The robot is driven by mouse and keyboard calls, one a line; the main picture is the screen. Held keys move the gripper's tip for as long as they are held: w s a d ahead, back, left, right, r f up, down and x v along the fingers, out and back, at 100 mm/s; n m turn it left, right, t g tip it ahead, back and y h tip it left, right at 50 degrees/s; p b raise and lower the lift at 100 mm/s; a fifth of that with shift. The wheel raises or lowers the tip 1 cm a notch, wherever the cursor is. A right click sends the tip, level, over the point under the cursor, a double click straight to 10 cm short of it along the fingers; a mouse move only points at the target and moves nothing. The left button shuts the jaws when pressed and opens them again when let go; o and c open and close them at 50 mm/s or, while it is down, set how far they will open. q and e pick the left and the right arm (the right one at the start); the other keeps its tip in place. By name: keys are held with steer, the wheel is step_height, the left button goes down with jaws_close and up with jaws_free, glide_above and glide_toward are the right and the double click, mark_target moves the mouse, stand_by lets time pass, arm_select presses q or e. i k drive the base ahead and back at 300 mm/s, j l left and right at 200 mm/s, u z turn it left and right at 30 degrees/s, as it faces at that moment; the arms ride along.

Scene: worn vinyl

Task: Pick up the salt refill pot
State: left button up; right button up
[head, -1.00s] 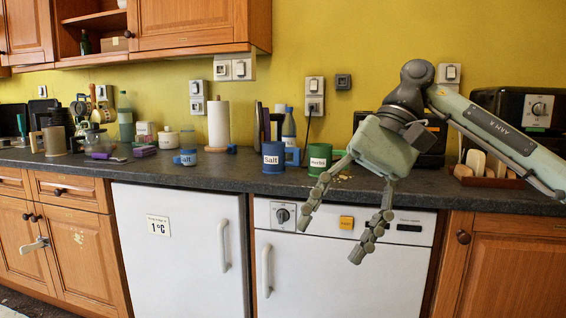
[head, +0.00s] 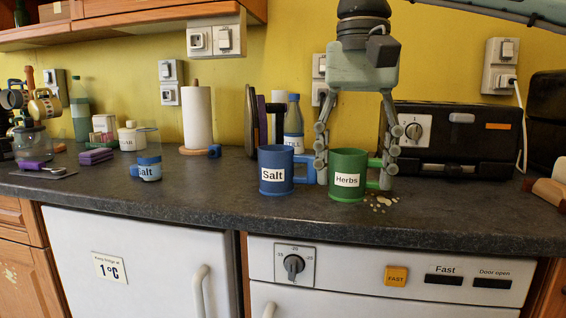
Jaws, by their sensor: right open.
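A blue pot labelled "Salt" (head: 274,181) stands upright on the dark worktop, its handle pointing right. A smaller blue-and-clear container, also labelled "Salt" (head: 149,171), stands farther left. A green pot labelled "Herbs" (head: 348,164) stands just right of the blue pot. My right gripper (head: 355,170) points down over the green pot, open. One finger is in the gap between the two pots, close to the blue handle; the other is by the green pot's handle. I cannot tell whether either finger touches a pot. My left gripper is not in view.
Small pale pieces (head: 381,201) lie scattered right of the green pot. A bottle (head: 293,125) and upright boards stand behind the blue pot. A paper towel roll (head: 197,117) is to the left, a black appliance (head: 455,140) to the right. The worktop's front strip is clear.

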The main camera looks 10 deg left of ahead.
mark_target(275, 162)
steer(key=i+j, duration=0.25)
steer(key=i, duration=0.15)
steer(key=i+j, duration=0.25)
steer(key=i, duration=0.15)
